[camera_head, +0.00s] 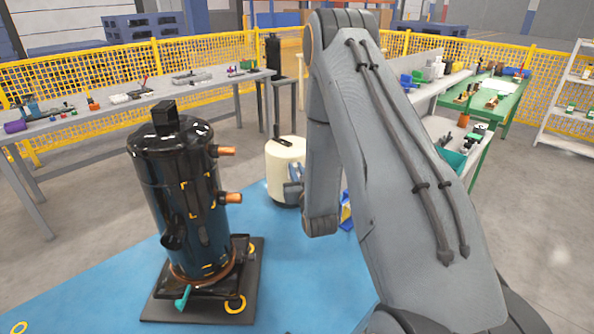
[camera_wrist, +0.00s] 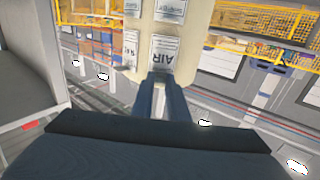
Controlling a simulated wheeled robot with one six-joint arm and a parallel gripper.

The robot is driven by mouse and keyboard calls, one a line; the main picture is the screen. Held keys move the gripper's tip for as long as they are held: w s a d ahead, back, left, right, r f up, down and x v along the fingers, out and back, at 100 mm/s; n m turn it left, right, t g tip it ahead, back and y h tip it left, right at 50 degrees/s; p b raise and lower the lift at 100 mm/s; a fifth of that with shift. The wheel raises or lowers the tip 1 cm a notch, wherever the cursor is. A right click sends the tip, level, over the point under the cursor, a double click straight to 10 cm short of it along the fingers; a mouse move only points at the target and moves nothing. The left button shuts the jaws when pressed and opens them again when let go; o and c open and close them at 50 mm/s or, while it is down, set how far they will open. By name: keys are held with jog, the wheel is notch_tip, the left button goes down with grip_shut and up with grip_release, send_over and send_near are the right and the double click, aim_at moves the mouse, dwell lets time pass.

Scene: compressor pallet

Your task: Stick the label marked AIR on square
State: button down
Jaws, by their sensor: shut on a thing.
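The square (camera_head: 198,198) is outlined by yellow corner marks on the front of the black compressor (camera_head: 146,205), left of my arm. No label shows inside the square.
The compressor stands upright on a dark base plate (camera_head: 160,307) on the blue mat (camera_head: 80,292). Copper-coloured stubs (camera_head: 228,198) stick out on its right. A grey bench (camera_head: 125,107) and a green table (camera_head: 510,95) hold small parts. A yellow fence (camera_head: 70,90) runs behind.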

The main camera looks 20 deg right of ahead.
jog(key=s+a+p, duration=0.1)
jog(key=s, duration=0.5)
dwell(1.1)
